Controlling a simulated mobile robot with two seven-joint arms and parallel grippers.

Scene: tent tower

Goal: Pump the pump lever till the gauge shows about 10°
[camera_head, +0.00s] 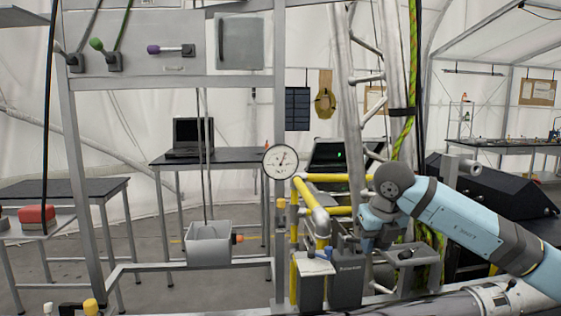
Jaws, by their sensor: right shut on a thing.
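The gauge (281,161) is a round white dial on the frame post, left of the yellow pipes. Its dark needle is too small to read in degrees. My right gripper (364,240) reaches in from the right, beside the grey pump boxes (346,284) at the foot of the pipes. It is shut on what appears to be the pump lever. The wrist and fingers hide most of the lever, so its angle cannot be told. My left gripper is not in view.
Yellow pipes (320,222) stand close left of my right gripper. A grey box (208,245) hangs in the metal frame at left. A yellow-green rope (405,85) hangs behind my right arm.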

